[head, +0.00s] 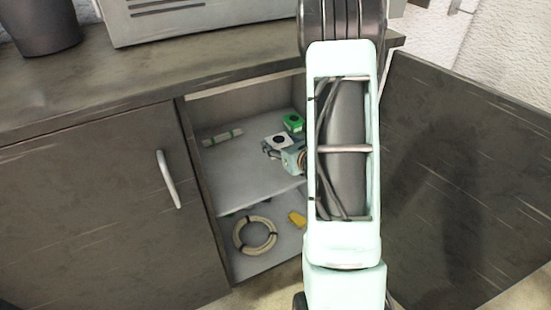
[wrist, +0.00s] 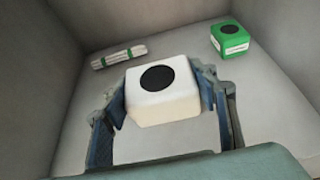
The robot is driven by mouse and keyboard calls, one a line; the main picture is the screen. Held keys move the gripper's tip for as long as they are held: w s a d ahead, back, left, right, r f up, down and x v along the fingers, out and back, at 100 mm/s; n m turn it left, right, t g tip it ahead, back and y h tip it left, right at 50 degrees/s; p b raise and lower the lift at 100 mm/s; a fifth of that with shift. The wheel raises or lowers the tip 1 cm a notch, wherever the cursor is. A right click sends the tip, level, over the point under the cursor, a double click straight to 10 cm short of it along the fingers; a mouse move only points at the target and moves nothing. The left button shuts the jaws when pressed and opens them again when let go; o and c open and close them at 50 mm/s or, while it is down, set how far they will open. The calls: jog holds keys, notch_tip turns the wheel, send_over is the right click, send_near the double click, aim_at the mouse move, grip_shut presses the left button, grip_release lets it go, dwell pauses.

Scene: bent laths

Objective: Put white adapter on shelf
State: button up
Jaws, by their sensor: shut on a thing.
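The white adapter (wrist: 160,97) is a white block with a black round disc on top. My gripper (wrist: 165,103) is shut on it, with a finger on each side, inside the cabinet over the upper shelf. The shelf (head: 235,172) is a pale grey board in the open cabinet. In the head view the adapter (head: 273,139) shows at the tip of my gripper (head: 278,149), partly hidden by my arm. I cannot tell whether the adapter's underside touches the shelf.
A green block (head: 293,122) stands at the back right of the shelf. A bundle of white sticks with green bands (head: 222,137) lies at the back left. A ring (head: 254,236) and a yellow thing (head: 297,218) lie below. The open door (head: 460,190) stands at right.

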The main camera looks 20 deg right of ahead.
jog(key=b, duration=0.1)
send_over(276, 162)
notch_tip(276, 162, down, 4)
jog(key=shift+f, duration=0.1)
jog(key=shift+w+f+b, duration=0.15)
jog(key=shift+f+b, duration=0.65)
jog(key=shift+f, duration=0.75)
jog(key=shift+f, duration=0.2)
jog(key=o, duration=1.2)
jog(key=shift+r, duration=0.2)
jog(key=shift+s+r, duration=0.15)
jog(key=shift+s, duration=0.2)
jog(key=p+v, duration=0.2)
jog(key=v, duration=0.9)
jog(key=shift+s+p, duration=0.15)
jog(key=shift+p, duration=0.15)
